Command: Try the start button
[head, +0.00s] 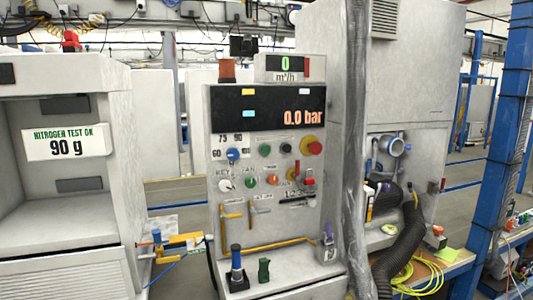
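The control panel (221,120) stands upright in the middle of the head view. It has a green round button (265,150), a dark round button (286,148) and a red mushroom button (314,148) on a yellow ring. Below are a white knob (225,185), a green one (250,182) and an orange-red one (273,180). The labels are too small to read, so I cannot tell which is the start button. The display (303,117) reads 0.0 bar, and the upper readout (285,63) shows 0. Neither of my grippers is in view.
A blue-and-black handle (236,268) and a small green item (264,270) stand on the panel's lower ledge. A grey cabinet (122,150) is at the left, with a yellow tool (180,240) beside it. A thick hose (400,255) hangs at the right.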

